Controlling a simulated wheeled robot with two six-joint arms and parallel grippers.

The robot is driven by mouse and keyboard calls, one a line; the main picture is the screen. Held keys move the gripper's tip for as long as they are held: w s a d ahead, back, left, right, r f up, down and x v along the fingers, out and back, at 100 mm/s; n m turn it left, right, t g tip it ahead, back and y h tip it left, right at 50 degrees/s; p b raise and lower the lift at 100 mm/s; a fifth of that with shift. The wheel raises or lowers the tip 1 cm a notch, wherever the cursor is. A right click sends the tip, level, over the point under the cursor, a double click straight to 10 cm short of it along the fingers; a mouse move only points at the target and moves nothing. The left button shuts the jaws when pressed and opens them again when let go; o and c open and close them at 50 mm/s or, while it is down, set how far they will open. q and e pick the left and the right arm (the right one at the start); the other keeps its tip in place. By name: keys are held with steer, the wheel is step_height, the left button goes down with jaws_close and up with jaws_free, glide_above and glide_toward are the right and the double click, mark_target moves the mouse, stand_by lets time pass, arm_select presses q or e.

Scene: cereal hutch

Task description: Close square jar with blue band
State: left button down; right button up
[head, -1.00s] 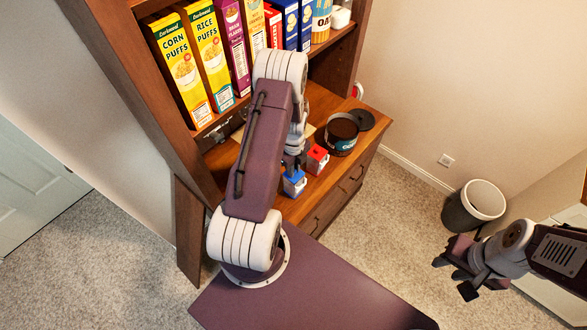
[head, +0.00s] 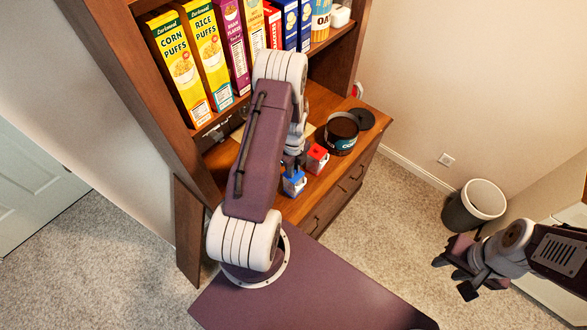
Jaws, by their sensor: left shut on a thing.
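The small square jar with blue band (head: 294,186) stands near the front edge of the hutch counter, white and blue. My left gripper (head: 292,167) comes down from above and is shut at the top of this jar. The fingers and my arm partly cover the jar's top, so I cannot tell how its lid sits. My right gripper (head: 455,276) is open and empty, out over the carpet at the right, far from the jar.
A red and white square jar (head: 317,158) stands just behind the blue one. A round dark canister (head: 341,134) stands further back, with a dark round disc (head: 362,119) beside it. Cereal boxes (head: 180,60) fill the shelf above. A bin (head: 473,205) stands on the floor.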

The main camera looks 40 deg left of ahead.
arm_select(q)
steer(key=shift+f, duration=0.1)
stand_by(0.5)
steer(key=c, duration=1.3)
jaws_free()
steer(key=shift+o, duration=0.2)
steer(key=o, duration=0.3)
steer(key=shift+r+p, duration=2.35)
steer(key=shift+r, duration=0.75)
jaws_close()
